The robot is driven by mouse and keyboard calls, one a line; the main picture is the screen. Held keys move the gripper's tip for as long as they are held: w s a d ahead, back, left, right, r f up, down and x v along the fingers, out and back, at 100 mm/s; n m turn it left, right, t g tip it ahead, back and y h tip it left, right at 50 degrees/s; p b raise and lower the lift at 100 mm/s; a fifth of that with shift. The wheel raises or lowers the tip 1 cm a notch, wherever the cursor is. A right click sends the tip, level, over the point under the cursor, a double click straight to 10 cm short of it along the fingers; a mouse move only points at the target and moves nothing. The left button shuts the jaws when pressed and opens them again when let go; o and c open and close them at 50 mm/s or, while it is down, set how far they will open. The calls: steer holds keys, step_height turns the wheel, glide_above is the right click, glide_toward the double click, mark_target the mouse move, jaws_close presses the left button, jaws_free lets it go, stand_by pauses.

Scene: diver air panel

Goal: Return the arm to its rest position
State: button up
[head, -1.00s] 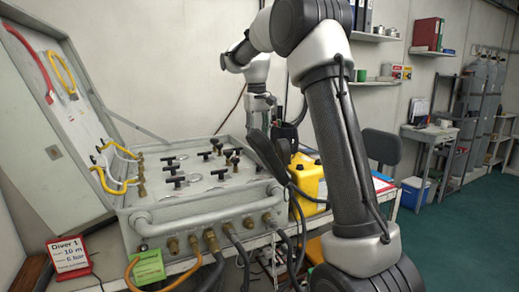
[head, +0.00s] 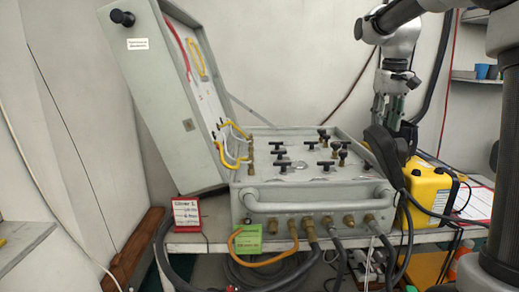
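My gripper (head: 389,112) hangs from my arm at the upper right in the head view, pointing down. It is above and behind the right end of the grey diver air panel (head: 315,208) and looks apart from the valve handles. Its fingertips are partly hidden behind a black handset, so I cannot tell how far apart they are. The panel's case stands open, with black T-handles (head: 325,166) on its top face. Its tall lid (head: 160,100) leans up at the left, with red and yellow hoses inside.
A red-edged card (head: 187,213) and a green tag (head: 247,240) are at the panel's front left. A yellow box (head: 430,188) stands to the right beside a clipboard (head: 475,202). Hoses hang from the front fittings. A shelf (head: 475,80) is at the right wall.

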steer(key=s+f+t, duration=0.1)
steer(key=s+f, duration=0.1)
steer(key=s, duration=0.7)
steer(key=s+a+f+t, duration=0.1)
steer(key=s+f, duration=0.2)
steer(key=s, duration=0.6)
steer(key=s+a+f+t, duration=0.1)
steer(key=s+f, duration=0.2)
steer(key=s, duration=0.7)
steer(key=shift+f+n+t, duration=0.25)
steer(key=shift+n+t, duration=0.05)
